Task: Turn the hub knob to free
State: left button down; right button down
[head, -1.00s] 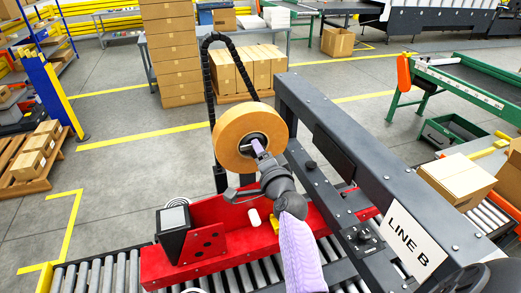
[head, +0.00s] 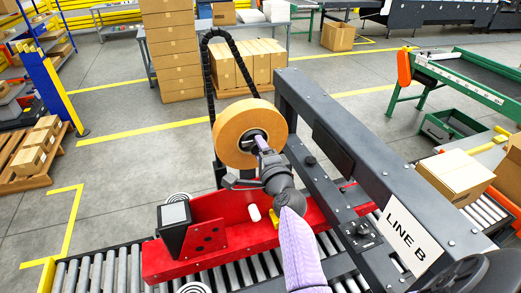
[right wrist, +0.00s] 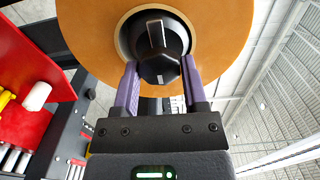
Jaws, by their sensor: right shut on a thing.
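The hub knob (right wrist: 160,68) is a black faceted knob with a pale raised bar, at the centre of a large tan tape roll (right wrist: 220,45) in the right wrist view. In the head view the tape roll (head: 232,132) stands upright above the red machine head (head: 220,235). My right gripper (right wrist: 160,82) has its purple fingers on both sides of the knob and is shut on it. In the head view the right gripper (head: 262,143) reaches the roll's centre and partly hides the knob. The bar points roughly upright in the wrist view. My left gripper is not in view.
A dark grey beam labelled LINE B (head: 408,238) runs close along the right of my arm. A black cable chain (head: 209,85) arches behind the roll. Conveyor rollers (head: 100,272) lie below. Cartons (head: 460,178) stand to the right.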

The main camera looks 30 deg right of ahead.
jog(key=shift+c, duration=0.8)
grip_release()
jog(key=p+v, duration=0.1)
jog(key=v, duration=0.9)
jog(key=shift+p, duration=0.4)
